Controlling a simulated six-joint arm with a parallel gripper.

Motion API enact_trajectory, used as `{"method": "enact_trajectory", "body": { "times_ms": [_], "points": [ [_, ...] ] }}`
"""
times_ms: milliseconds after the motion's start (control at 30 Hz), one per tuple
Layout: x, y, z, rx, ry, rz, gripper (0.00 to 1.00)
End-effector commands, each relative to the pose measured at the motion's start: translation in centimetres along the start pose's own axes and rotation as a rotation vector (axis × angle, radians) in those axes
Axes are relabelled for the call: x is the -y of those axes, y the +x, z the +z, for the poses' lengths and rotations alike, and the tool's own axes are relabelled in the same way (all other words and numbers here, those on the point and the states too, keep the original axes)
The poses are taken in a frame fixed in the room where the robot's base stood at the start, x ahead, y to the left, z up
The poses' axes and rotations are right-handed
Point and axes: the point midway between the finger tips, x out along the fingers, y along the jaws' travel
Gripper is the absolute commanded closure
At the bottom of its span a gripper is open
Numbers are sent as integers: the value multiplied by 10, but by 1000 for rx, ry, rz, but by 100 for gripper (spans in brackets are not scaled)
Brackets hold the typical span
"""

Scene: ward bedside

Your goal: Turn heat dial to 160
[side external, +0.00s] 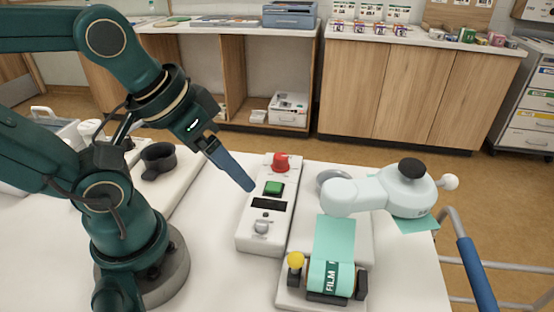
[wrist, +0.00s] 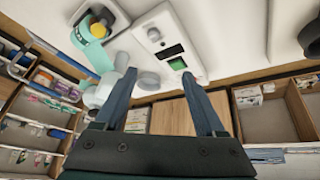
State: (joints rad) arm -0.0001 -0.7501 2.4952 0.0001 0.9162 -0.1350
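A white control box (side external: 250,237) stands on the table. It carries a grey round dial (side external: 262,227) at its near end, a dark display (side external: 269,204), a green button (side external: 274,188) and a red knob (side external: 281,162) at the far end. The dial's markings and the display are too small to read. In the wrist view the grey dial (wrist: 154,34) and green button (wrist: 178,64) lie beyond the fingers. My gripper (side external: 250,188) is beside the box's upper left, apart from the dial. In the wrist view my gripper (wrist: 160,80) has its blue fingers spread, with nothing held.
A pale sealing device with a lever arm (side external: 385,190) and a teal film roll (side external: 330,275) stand close right of the box. A dark cup-shaped holder (side external: 158,159) is at the left. Cabinets (side external: 400,95) stand behind. Bare white table (side external: 215,255) lies left of the box.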

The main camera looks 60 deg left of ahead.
Motion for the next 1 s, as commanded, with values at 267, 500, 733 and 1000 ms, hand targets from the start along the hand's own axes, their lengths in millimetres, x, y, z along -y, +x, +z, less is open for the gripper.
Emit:
{"method": "enact_trajectory", "body": {
  "times_ms": [267,500,733,1000],
  "points": [
    [0,-18,-44,13,-592,-21,29],
    [14,-3,-99,86,-1213,-134,29],
    [41,38,-137,139,-1674,-289,29],
    [75,97,-147,206,-1896,-450,29]
  ]
}}
